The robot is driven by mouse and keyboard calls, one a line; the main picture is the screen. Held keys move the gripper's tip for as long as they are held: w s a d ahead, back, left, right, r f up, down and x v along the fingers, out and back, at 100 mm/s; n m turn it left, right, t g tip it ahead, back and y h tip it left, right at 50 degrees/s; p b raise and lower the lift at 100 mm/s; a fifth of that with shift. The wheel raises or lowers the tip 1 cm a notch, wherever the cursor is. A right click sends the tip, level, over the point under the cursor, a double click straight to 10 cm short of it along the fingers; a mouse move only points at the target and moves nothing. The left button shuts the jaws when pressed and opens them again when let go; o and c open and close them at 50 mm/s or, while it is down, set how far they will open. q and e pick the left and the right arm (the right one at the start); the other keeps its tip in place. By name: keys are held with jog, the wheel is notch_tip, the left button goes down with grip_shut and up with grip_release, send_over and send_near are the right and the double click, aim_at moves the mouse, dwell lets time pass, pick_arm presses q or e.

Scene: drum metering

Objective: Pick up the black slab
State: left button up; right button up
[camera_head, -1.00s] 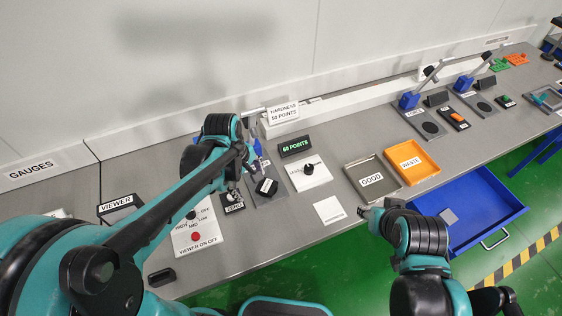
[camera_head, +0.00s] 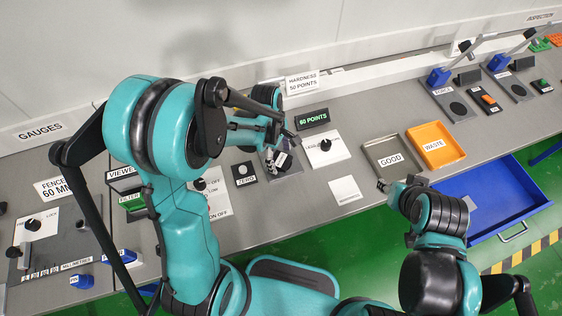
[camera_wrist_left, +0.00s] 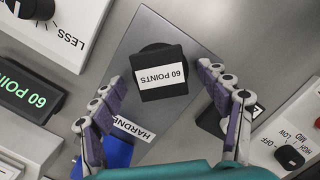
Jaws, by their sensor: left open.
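The black slab (camera_wrist_left: 160,85) carries a white "60 POINTS" label. It rests on the grey plate of the hardness gauge (camera_wrist_left: 150,35), over a dark round spot. In the head view the slab (camera_head: 284,161) is partly hidden by my left gripper (camera_head: 279,148). In the left wrist view my left gripper (camera_wrist_left: 162,84) is open, its purple-padded fingers spread to either side of the slab, with space between them and it. My right gripper (camera_head: 383,185) is over the table's front edge, below the GOOD tray; its jaws are too small to judge.
A "60 POINTS" display (camera_head: 312,118) and a white dial box (camera_head: 325,148) stand right of the gauge. A ZERO button (camera_head: 244,173) is to its left. The GOOD tray (camera_head: 370,150), orange WASTE tray (camera_head: 457,149) and blue drawer (camera_head: 530,200) are farther right.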

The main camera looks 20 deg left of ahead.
pick_arm(q)
jog(key=c, duration=1.4)
jog(key=shift+o, duration=0.2)
jog(key=shift+r, duration=0.15)
